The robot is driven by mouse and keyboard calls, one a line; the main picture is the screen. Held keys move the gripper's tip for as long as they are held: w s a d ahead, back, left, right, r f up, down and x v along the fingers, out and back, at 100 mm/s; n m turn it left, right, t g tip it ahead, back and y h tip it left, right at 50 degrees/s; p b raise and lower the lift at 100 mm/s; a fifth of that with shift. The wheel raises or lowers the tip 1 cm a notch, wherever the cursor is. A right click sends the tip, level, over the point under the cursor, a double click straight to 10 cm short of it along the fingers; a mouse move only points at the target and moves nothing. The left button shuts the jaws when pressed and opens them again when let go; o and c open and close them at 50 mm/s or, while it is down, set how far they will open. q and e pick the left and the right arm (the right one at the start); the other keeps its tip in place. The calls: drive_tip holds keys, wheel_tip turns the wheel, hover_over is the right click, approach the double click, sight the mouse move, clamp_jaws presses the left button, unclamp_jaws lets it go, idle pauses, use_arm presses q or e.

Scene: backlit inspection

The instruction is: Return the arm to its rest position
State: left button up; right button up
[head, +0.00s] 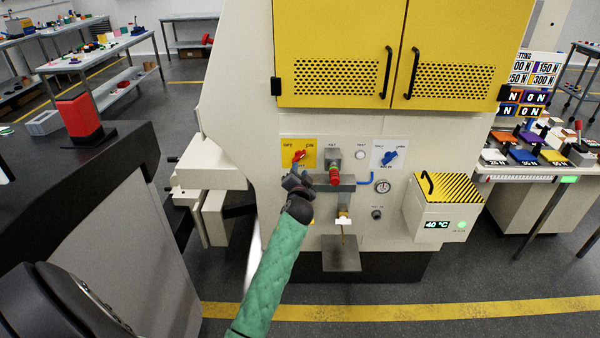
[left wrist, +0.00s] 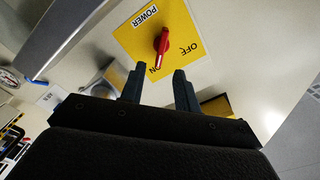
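My left gripper (head: 291,178) reaches up to the front panel of a white machine (head: 240,100), just below a red power knob (head: 299,156) on a yellow plate. In the left wrist view the fingers (left wrist: 157,74) stand apart with nothing between them. The red knob (left wrist: 162,42) shows just beyond the fingertips on its yellow plate (left wrist: 180,25), marked POWER, OFF and ON. Its white-marked end points toward ON. The fingers appear apart from the knob. My left arm has a green padded sleeve (head: 272,270). My right gripper is not in view.
Close to my left gripper are a red-capped fitting (head: 335,176), a blue knob (head: 390,157) and a gauge (head: 382,187). A striped box (head: 444,205) reading 40 °C juts out at right. A dark counter (head: 60,180) stands at left. Open floor (head: 480,270) lies at lower right.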

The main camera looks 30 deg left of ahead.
use_arm(q)
drive_tip(key=s+d+f+g+h, duration=0.4)
drive_tip(key=s+d, duration=0.6)
drive_tip(key=s, duration=0.2)
drive_tip(key=s+d+f+g+h, duration=0.3)
drive_tip(key=s+d+f, duration=0.2)
drive_tip(key=s+d, duration=0.7)
drive_tip(key=s+d+f+g+h, duration=0.4)
drive_tip(key=s+d, duration=0.5)
drive_tip(key=s, duration=0.4)
drive_tip(key=s+d+f+g, duration=0.1)
drive_tip(key=s+f+g, duration=0.1)
drive_tip(key=s+f, duration=0.4)
drive_tip(key=s, duration=0.5)
drive_tip(key=shift+s+d+n, duration=0.25)
drive_tip(key=shift+d+n, duration=0.05)
drive_tip(key=shift+d, duration=0.1)
